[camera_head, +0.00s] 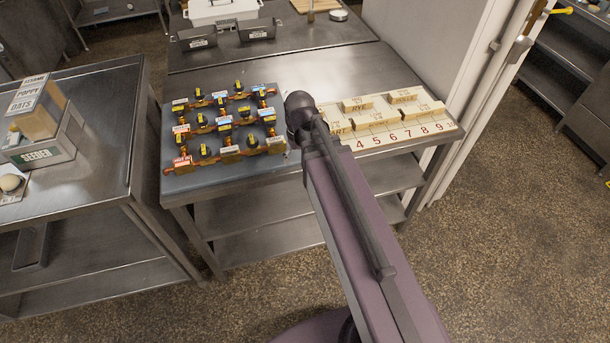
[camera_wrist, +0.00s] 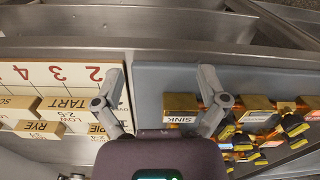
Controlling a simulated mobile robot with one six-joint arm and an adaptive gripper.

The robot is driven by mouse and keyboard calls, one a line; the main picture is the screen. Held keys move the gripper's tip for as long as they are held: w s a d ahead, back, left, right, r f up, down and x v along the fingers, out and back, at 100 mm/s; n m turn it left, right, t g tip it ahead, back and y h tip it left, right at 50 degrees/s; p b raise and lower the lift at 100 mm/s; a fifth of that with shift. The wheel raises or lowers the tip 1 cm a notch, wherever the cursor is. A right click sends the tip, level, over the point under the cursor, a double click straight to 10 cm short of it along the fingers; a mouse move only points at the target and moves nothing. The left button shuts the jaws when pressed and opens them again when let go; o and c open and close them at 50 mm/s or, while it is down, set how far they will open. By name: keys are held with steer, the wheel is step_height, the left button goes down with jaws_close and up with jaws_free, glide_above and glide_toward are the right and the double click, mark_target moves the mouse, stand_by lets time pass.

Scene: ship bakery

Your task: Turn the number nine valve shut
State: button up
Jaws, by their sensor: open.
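A valve assembly with brass pipes stands on a grey board (camera_head: 199,182) at the left of the steel table. Its several valves have black-and-yellow handles (camera_head: 225,128) and small labels. I cannot read which valve is number nine. In the wrist view, part of the assembly shows at the right, with a brass block (camera_wrist: 180,102) next to a label reading SINK. My gripper (camera_wrist: 160,72) is open and empty, its fingers spread over the gap between the grey board and a numbered board. No valve is between the fingers. In the head view my arm hides the gripper.
The cream numbered board (camera_head: 440,128) lies right of the valves with several lettered wooden blocks, such as RYE (camera_head: 358,104). Dark bins (camera_head: 257,29) stand behind. A side table at left holds a SEEDS box (camera_head: 42,155). A white post rises at right.

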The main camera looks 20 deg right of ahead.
steer(key=shift+m, duration=0.7)
steer(key=shift+s+d+f+b, duration=0.1)
steer(key=shift+s+f+b, duration=0.2)
steer(key=shift+s, duration=0.4)
steer(key=shift+s+d+f+b, duration=0.1)
steer(key=shift+s+f+b, duration=0.25)
steer(key=shift+s, duration=0.3)
steer(key=shift+s+d+f+b, duration=0.15)
steer(key=shift+s+f, duration=0.25)
steer(key=shift+s, duration=0.3)
steer(key=shift+a, duration=0.1)
